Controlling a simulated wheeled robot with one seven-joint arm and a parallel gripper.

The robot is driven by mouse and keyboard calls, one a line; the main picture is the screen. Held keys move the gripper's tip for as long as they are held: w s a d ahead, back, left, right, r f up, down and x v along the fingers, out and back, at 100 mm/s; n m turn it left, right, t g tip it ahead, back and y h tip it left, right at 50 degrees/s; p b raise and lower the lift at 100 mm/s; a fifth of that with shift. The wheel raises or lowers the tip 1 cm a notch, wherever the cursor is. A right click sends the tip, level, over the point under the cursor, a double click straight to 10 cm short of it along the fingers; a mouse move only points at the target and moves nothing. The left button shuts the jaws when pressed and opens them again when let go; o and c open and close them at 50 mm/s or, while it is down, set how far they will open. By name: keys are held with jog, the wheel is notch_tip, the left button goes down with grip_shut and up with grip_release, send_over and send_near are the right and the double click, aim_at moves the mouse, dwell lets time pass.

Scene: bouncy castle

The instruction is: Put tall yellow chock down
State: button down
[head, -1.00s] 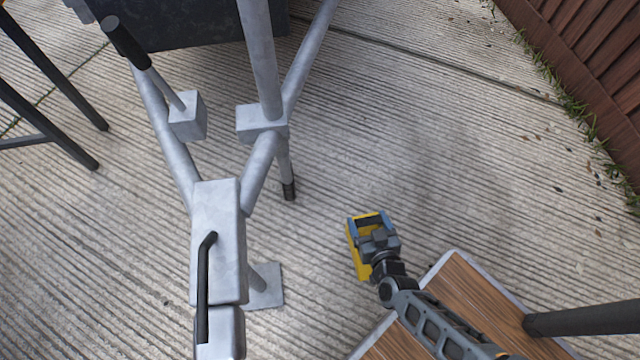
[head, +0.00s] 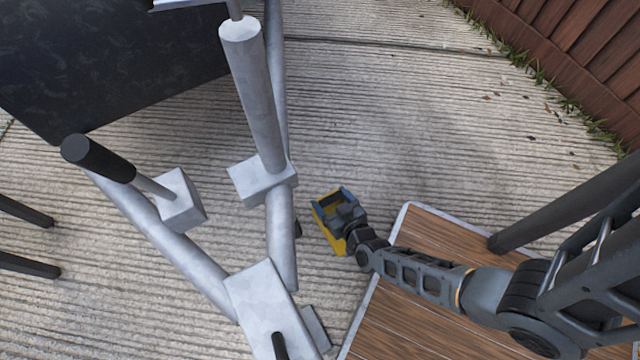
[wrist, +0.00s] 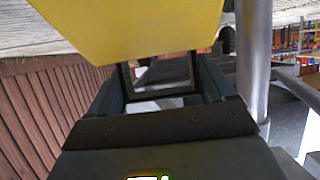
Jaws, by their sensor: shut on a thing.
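The tall yellow chock (head: 325,228) is held in my gripper (head: 334,201), which is shut on it. In the head view the chock shows as a yellow edge on the left side of and under the blue-tipped jaws, over the ribbed concrete floor (head: 400,120). In the wrist view the yellow chock (wrist: 130,28) fills the upper middle, close to the camera, above the jaws (wrist: 160,95). I cannot tell whether it touches the floor. Much of it is hidden by my gripper in the head view.
A grey metal trailer frame (head: 262,100) stands just left of my gripper, with a black-handled lever (head: 98,158). A dark trailer body (head: 110,65) is at the upper left. A wooden-topped table (head: 425,285) lies right below. Open concrete stretches beyond, up to a brown fence (head: 570,50).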

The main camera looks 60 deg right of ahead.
jog(key=w+d+f+b, duration=0.6)
jog(key=d+f+b, duration=0.1)
jog(key=f+b, duration=0.1)
jog(key=shift+f+b, duration=0.4)
jog(key=shift+f, duration=0.3)
grip_release()
jog(key=shift+s+f, duration=0.1)
jog(key=shift+f, duration=0.1)
